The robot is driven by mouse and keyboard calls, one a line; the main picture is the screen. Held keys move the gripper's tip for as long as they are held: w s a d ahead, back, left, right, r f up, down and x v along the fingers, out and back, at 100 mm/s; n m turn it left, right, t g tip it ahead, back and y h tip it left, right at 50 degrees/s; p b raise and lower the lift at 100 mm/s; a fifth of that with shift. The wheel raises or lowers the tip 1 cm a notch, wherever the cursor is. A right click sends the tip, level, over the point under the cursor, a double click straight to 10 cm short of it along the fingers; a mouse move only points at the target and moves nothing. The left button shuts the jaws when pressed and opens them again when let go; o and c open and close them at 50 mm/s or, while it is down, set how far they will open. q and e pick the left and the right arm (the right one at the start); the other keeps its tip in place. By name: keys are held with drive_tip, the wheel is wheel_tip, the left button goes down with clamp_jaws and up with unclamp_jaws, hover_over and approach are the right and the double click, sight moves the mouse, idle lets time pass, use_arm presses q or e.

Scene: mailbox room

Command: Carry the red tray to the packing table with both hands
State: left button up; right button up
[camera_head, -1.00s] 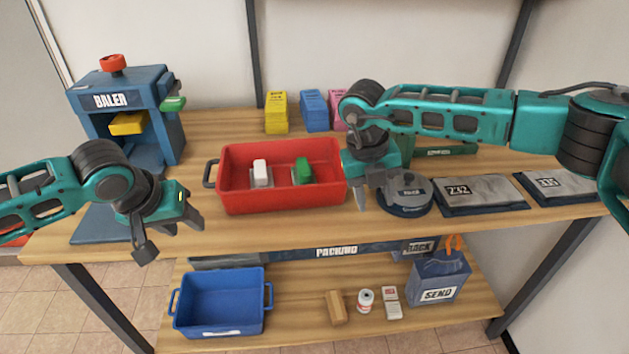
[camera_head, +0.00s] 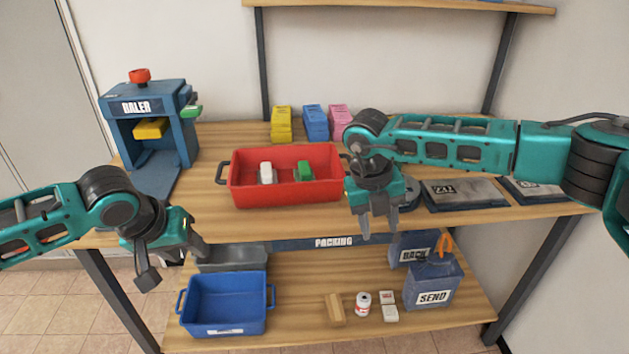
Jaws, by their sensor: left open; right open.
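The red tray (camera_head: 285,192) stands on the upper wooden top of the packing table (camera_head: 240,223). It holds a white item (camera_head: 266,173) and a green item (camera_head: 303,172). Its dark left handle shows; its right handle is mostly hidden behind my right arm. My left gripper (camera_head: 172,268) is open and empty, in front of the table edge, left of and lower than the tray.
A blue baler (camera_head: 185,135) stands left of the tray. Yellow (camera_head: 281,124), blue (camera_head: 315,122) and pink (camera_head: 340,121) stacks stand behind it. Grey numbered parcels (camera_head: 463,192) lie right. The lower shelf holds a blue crate (camera_head: 224,325), small goods and a SEND bag (camera_head: 432,287).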

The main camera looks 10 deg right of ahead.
drive_tip(key=v, duration=1.2)
drive_tip(key=shift+w, duration=0.2)
